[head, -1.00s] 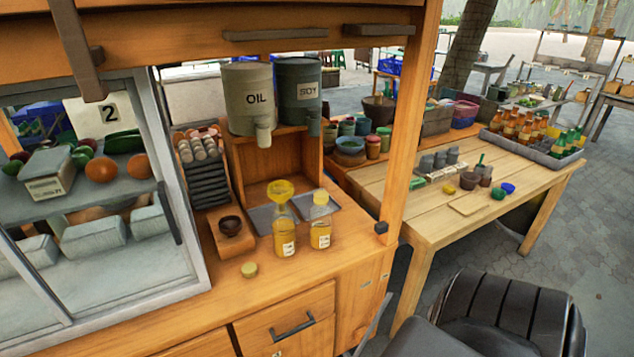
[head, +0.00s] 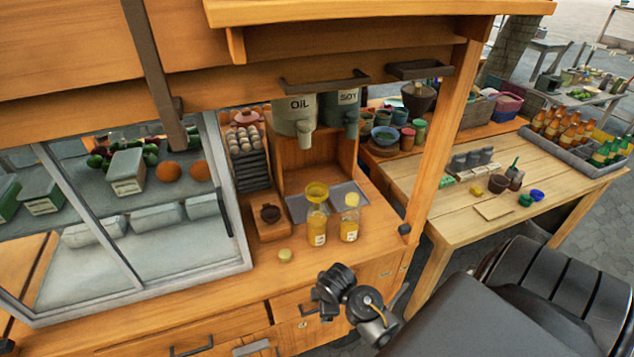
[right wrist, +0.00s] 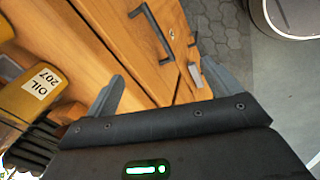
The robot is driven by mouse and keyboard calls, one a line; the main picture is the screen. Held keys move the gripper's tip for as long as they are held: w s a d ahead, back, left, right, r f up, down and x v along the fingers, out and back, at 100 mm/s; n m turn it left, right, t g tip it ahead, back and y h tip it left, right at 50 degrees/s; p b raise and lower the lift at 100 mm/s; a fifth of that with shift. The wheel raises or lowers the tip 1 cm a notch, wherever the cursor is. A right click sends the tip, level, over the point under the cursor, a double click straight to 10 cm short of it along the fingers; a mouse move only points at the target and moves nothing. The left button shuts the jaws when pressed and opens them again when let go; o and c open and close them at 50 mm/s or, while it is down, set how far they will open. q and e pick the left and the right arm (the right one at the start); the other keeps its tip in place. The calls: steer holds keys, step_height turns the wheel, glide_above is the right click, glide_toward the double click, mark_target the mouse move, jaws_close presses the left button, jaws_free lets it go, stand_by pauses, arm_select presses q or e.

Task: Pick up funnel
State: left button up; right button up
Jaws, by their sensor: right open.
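The yellow funnel (head: 317,191) sits upright in the mouth of a glass bottle of yellow liquid (head: 316,226) on the wooden counter of the cart. A second bottle with a yellow cap (head: 349,218) stands close to its right. Part of my dark right arm shows in front of the drawers in the head view, below and nearer than the bottles. My right gripper (right wrist: 165,84) is open and empty in the right wrist view, with drawer fronts behind its fingers. The funnel is not identifiable there. My left gripper is not in view.
The oil dispenser (head: 294,116) hangs above and behind the bottles. A small bowl on a wooden block (head: 271,214) stands to their left, and a round lid (head: 285,255) lies in front. The glass cabinet (head: 130,215) is further left.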

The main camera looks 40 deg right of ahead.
steer(key=w+d+r+n+p, duration=0.1)
steer(key=w+d+r+n, duration=0.4)
steer(key=r, duration=0.4)
steer(key=w+d+r+n+p, duration=0.1)
steer(key=w+d+r+n, duration=0.3)
steer(key=w+r+n, duration=0.3)
steer(key=n+p, duration=0.2)
steer(key=n, duration=0.8)
glide_toward(317, 190)
steer(key=shift+s+d+f+t, duration=0.15)
steer(key=shift+f+t, duration=0.25)
steer(key=shift+f, duration=0.3)
steer(key=shift+b+x, duration=0.4)
steer(key=shift+x, duration=5.1)
steer(key=shift+r, duration=0.1)
